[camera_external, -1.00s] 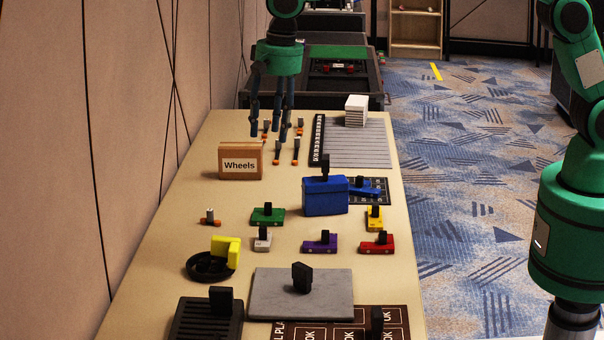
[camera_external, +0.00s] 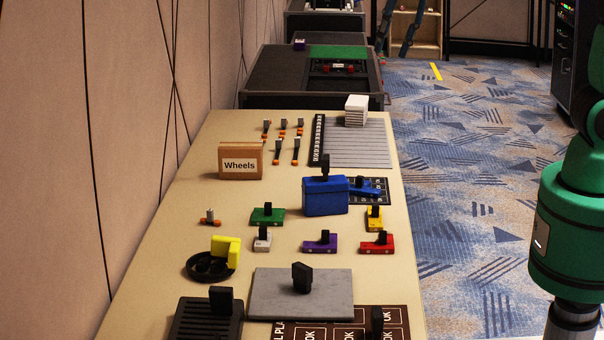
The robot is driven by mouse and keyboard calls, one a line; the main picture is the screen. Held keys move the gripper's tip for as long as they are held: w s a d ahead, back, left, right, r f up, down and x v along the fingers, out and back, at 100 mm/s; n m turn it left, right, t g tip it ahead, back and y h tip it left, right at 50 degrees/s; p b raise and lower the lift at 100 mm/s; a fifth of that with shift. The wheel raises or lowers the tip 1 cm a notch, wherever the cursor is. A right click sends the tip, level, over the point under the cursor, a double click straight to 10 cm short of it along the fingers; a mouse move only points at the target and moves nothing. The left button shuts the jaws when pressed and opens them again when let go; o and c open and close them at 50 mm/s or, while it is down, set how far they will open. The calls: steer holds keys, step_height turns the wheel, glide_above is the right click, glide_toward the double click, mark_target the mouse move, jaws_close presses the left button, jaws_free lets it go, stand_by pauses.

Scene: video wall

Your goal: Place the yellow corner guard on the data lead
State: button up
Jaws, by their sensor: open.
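Another yellow L-shaped piece (camera_external: 231,247) rests on a black ring (camera_external: 194,273) at the left.
Green (camera_external: 266,217), white (camera_external: 263,242), purple (camera_external: 320,246) and red (camera_external: 379,247) blocks lie mid-table. Table space left of the green block is mostly clear.

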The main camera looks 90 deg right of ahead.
steer(key=s+d+f+n+t, duration=0.1)
steer(key=s+n, duration=0.5)
steer(key=s, duration=1.8)
steer(key=shift+d+f+n+t, duration=0.25)
steer(key=shift+d+n+t, duration=0.15)
steer(key=shift+d+t, duration=0.1)
